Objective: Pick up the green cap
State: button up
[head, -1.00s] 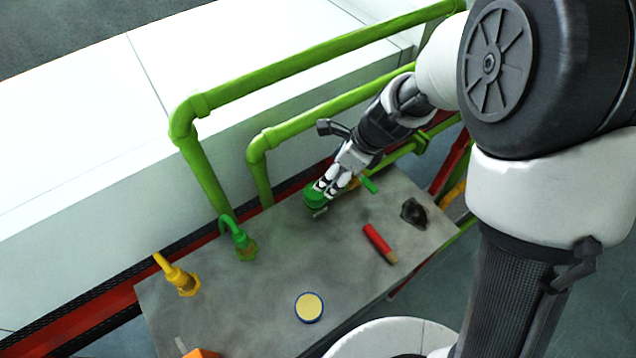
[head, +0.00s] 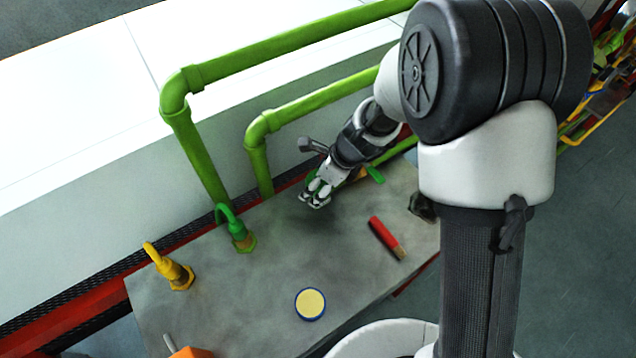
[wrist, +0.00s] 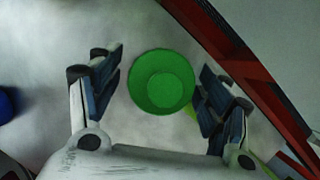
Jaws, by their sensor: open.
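The green cap (wrist: 162,82) is a round green disc with a lighter, smaller circle in its middle. In the wrist view it lies between the two fingers of my gripper (wrist: 160,88), with gaps on both sides, a little nearer the right finger. My gripper is open and holds nothing. In the head view my gripper (head: 315,198) is low over the back of the grey table (head: 270,290), and it hides most or all of the cap.
A red cylinder (head: 384,236) and a blue-rimmed yellow disc (head: 310,304) lie on the table. A green hooked fitting (head: 238,235) and a yellow one (head: 172,270) stand to the left. An orange block (head: 192,352) is at the front. Green pipes (head: 255,120) run behind.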

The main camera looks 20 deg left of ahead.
jog(key=shift+r, duration=0.1)
jog(key=c, duration=1.1)
